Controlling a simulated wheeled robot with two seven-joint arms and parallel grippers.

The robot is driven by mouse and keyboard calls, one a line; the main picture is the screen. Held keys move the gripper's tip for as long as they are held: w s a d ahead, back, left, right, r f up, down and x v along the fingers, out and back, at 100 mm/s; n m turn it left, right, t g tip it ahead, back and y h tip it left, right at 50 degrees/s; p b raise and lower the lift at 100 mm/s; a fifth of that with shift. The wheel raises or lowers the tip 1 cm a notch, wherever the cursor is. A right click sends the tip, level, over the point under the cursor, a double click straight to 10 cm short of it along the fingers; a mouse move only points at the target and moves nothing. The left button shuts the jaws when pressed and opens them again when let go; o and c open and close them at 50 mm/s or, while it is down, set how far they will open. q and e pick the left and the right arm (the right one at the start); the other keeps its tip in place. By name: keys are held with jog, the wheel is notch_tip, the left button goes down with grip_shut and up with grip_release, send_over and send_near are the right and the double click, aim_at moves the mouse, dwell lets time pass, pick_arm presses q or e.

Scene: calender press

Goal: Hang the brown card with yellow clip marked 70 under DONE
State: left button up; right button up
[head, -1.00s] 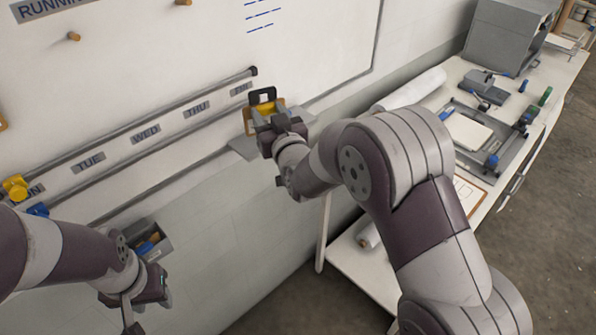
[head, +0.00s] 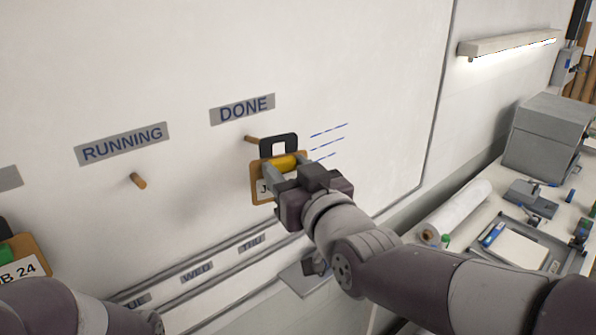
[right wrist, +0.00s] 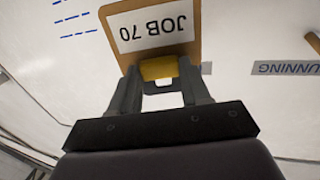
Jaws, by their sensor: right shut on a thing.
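The brown card (head: 257,186) hangs from a yellow clip (head: 284,162) with a black loop handle (head: 278,145) on top. My right gripper (head: 287,176) is shut on the clip. In the right wrist view the card (right wrist: 113,35) reads JOB 70, upside down, and the yellow clip (right wrist: 159,69) sits between the fingers (right wrist: 160,88). The DONE label (head: 242,109) is on the whiteboard. A wooden peg (head: 252,139) below it shows just left of the black loop. I cannot tell whether the loop is around the peg. My left gripper is out of the head view; only its arm shows.
The RUNNING label (head: 122,143) has a bare peg (head: 138,181) below it. Another card, marked JOB 24 (head: 27,266), hangs at the far left. Rails with day labels (head: 197,271) run along the board's lower edge. A workbench with a paper roll (head: 452,214) stands at right.

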aim_at(279, 169)
jog(key=shift+w+a, duration=0.5)
jog(key=shift+a, duration=0.1)
jog(key=shift+p+x, duration=0.7)
jog(key=shift+x, duration=0.15)
jog(key=shift+w+a+f+b, duration=0.2)
jog(key=shift+w+a+f, duration=0.1)
jog(key=shift+w+a, duration=0.4)
jog(key=shift+w+a+f+b, duration=0.15)
jog(key=shift+w+a+f, duration=0.2)
jog(key=shift+w+a, duration=0.35)
jog(key=shift+w+d, duration=0.15)
jog(key=shift+d, duration=0.05)
jog(key=o, duration=1.1)
